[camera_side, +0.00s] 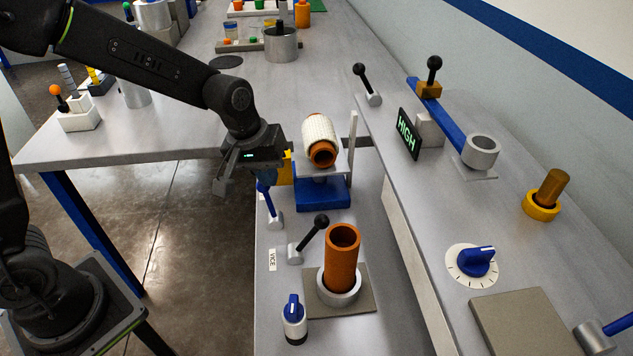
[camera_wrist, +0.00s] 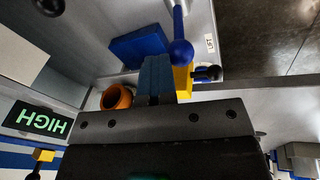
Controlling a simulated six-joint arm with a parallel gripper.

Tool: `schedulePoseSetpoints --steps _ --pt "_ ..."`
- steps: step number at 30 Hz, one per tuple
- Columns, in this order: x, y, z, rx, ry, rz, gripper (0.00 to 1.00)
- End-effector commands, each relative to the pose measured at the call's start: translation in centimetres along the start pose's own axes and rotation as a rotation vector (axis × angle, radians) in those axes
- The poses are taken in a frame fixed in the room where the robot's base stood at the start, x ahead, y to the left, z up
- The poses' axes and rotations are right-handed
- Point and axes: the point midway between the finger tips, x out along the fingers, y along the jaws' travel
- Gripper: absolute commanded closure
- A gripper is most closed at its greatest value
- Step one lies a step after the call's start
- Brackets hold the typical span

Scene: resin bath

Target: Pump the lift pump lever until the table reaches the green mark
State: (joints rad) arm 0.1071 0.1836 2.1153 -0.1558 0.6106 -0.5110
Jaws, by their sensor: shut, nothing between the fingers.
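The lift pump lever is a blue rod with a ball end (camera_side: 266,197), rising from a grey pivot at the left edge of the narrow bench. In the wrist view its blue ball (camera_wrist: 181,52) is near my fingertips, beside a "LIFT" label (camera_wrist: 210,45). My gripper (camera_side: 266,176) is shut and empty at the lever's upper end; whether it touches is unclear. In the wrist view my blue fingers (camera_wrist: 156,65) are together. The lift table (camera_side: 337,169) stands above a blue base (camera_side: 322,194) and carries an orange tube in white mesh (camera_side: 320,134). I cannot make out the green mark.
A yellow part (camera_side: 286,168) sits behind my gripper. A black-knobbed lever (camera_side: 310,236) by a "VICE" label, an orange tube (camera_side: 342,258) in a grey holder and a blue-topped knob (camera_side: 294,312) stand nearer. A "HIGH" display (camera_side: 409,134) is on the right bench.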

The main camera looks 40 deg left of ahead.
Motion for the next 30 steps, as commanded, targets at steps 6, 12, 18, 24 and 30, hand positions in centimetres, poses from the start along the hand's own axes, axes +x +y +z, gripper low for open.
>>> schedulePoseSetpoints --steps 6,12,18,24,30 --pt "-0.3 -2.3 0.6 0.003 -0.004 -0.008 1.0" --pt "-0.2 -3.7 1.1 0.002 -0.007 -0.01 1.0" --pt "-0.1 -4.5 1.3 0.003 -0.008 -0.011 1.0" --pt "0.0 -4.9 1.5 0.005 -0.01 -0.013 1.0" --pt "0.1 -5.0 1.6 0.005 -0.013 -0.016 1.0"
